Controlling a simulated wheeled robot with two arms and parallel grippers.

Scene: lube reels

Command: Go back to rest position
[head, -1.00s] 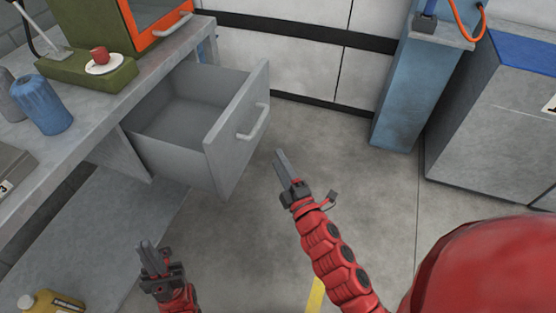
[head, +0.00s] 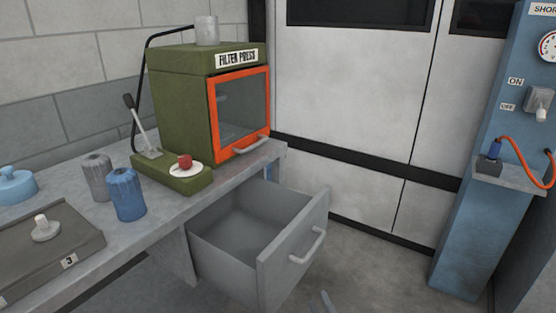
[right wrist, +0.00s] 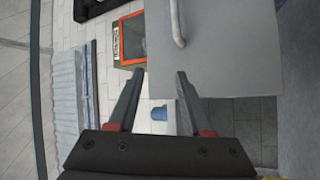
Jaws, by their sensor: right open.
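My right gripper (head: 326,302) shows only as a grey fingertip at the bottom edge of the head view, in front of the open drawer (head: 290,262). In the right wrist view the right gripper (right wrist: 160,76) is open, with nothing between its fingers. The drawer front (right wrist: 225,60) and its bar handle (right wrist: 178,24) lie beyond the fingers there, and the handle is not gripped. The drawer is pulled out under the bench and looks empty in the head view. My left gripper is not in view.
The bench (head: 165,222) carries a green filter press (head: 180,105) with an orange-framed door, a blue ribbed canister (head: 126,194), a grey canister (head: 95,177) and a grey plate marked 3 (head: 70,238). A blue column (head: 470,220) stands at right. Floor shows between drawer and column.

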